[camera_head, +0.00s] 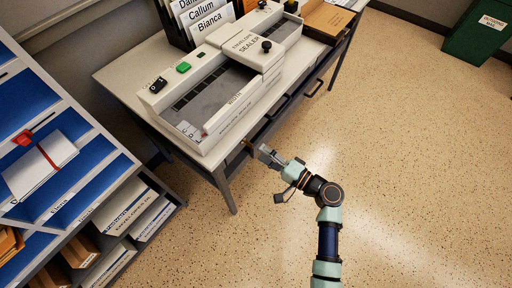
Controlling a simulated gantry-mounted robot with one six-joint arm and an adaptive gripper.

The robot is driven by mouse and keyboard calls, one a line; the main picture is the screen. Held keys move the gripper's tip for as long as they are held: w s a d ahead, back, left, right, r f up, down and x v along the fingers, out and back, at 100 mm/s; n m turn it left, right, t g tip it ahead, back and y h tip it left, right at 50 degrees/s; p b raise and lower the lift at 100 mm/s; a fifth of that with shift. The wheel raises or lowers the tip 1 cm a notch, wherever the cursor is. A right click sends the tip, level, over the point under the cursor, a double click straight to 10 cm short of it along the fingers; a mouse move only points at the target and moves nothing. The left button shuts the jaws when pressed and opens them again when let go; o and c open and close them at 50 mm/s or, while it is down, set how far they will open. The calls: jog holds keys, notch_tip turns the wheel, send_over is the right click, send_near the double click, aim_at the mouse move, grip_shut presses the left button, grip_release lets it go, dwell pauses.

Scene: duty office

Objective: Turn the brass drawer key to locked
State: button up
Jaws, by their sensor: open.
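A small brass-coloured piece, which looks like the drawer key (246,143), shows at the front edge of the grey desk (120,75), near its left front corner. My gripper (258,150) is just right of it, its tip pointing left toward the desk front. The gripper is open. The key's turn angle and its lock are too small to make out. I cannot tell whether the fingers are around the key or only beside it.
An envelope sealer machine (222,115) stands on the desk, with name-labelled folders (205,15) behind it. Drawer handles (312,88) stick out along the desk front. A sorting rack (75,170) stands close at the left. The speckled floor at right is clear, with a green bin (475,40) far off.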

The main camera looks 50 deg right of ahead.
jog(key=s, duration=0.7)
jog(key=shift+s+d, duration=0.25)
jog(key=shift+s, duration=0.15)
jog(key=w+a+r+n+g+p, duration=0.2)
jog(key=w+a+r+n+p, duration=0.25)
jog(key=a+r, duration=0.45)
jog(key=w+a+r+n+g+p, duration=0.3)
jog(key=a+r+n+p, duration=0.3)
jog(key=a+r, duration=0.2)
jog(key=w+a+r+n+g+p, duration=0.2)
jog(key=w+a+r+n+p, duration=0.3)
jog(key=a+r, duration=0.4)
jog(key=s+a+r+n+t+h+p, duration=0.1)
jog(key=a+r+p, duration=0.15)
jog(key=r, duration=0.35)
jog(key=s+a+r+n+t+p, duration=0.1)
jog(key=s+a+r+p, duration=0.15)
jog(key=r, duration=0.25)
notch_tip(320, 180, up, 36)
jog(key=w+d+p, duration=0.1)
jog(key=p, duration=3.5)
jog(key=shift+f, duration=0.15)
jog(key=shift+d+m, duration=0.1)
jog(key=shift+m, duration=0.15)
